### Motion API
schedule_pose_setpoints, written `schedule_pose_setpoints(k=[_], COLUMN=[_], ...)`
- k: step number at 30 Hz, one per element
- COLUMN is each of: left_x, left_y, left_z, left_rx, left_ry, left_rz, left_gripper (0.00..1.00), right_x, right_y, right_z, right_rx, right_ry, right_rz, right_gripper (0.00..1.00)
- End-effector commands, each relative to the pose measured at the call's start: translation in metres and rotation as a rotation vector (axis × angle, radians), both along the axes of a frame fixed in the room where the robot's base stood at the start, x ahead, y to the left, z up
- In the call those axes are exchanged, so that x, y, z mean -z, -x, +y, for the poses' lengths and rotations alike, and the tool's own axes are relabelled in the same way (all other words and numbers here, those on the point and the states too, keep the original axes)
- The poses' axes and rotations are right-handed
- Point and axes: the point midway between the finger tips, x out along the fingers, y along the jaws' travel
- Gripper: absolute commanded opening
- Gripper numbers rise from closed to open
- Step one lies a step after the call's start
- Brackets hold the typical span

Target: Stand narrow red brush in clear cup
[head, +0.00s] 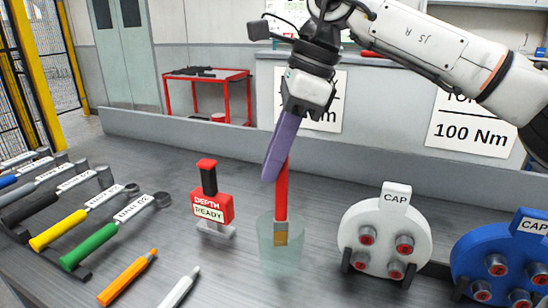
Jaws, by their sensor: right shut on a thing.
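The narrow red brush (281,192) hangs almost upright, with its gold ferrule and bristle end pointing down. My right gripper (274,165), with purple fingers, is shut on the upper part of its handle; the near finger hides some of the handle. The clear cup (265,252) is a pale greenish, see-through cup standing upright on the bench. The brush's lower end overlaps the cup below its rim and appears to be inside, above the cup's bottom. My left gripper is not in view.
A red depth gauge (212,205) stands left of the cup. A white cap (370,240) and blue cap (503,262) stand to the right. An orange marker (128,277), white marker (179,288) and several wrenches lie at left. A low grey wall (180,132) runs behind.

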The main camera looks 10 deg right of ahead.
Motion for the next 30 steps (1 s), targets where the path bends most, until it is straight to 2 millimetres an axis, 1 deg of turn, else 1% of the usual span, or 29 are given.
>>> schedule_pose_setpoints(k=[1, 4, 17, 18, 22, 27, 30], left_x=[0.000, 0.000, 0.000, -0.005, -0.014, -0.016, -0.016], left_y=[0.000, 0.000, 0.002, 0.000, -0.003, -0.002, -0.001], left_z=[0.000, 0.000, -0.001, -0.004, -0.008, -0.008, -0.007], left_rx=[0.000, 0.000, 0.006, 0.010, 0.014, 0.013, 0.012], left_ry=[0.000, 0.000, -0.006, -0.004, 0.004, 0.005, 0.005], left_rz=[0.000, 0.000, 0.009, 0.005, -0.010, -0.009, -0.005], left_gripper=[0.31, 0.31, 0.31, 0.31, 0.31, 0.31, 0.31], right_x=[0.000, 0.000, 0.000, -0.007, -0.033, -0.067, -0.082], right_y=[0.000, 0.000, 0.000, 0.000, 0.001, 0.004, 0.005], right_z=[0.000, 0.000, 0.000, -0.002, -0.010, -0.022, -0.027], right_rx=[0.000, 0.000, 0.000, 0.002, 0.003, 0.002, 0.001], right_ry=[0.000, 0.000, 0.000, -0.002, -0.003, -0.002, -0.002], right_rz=[0.000, 0.000, 0.000, -0.002, -0.003, -0.002, -0.001], right_gripper=[0.18, 0.34, 0.34, 0.34, 0.34, 0.34, 0.34])
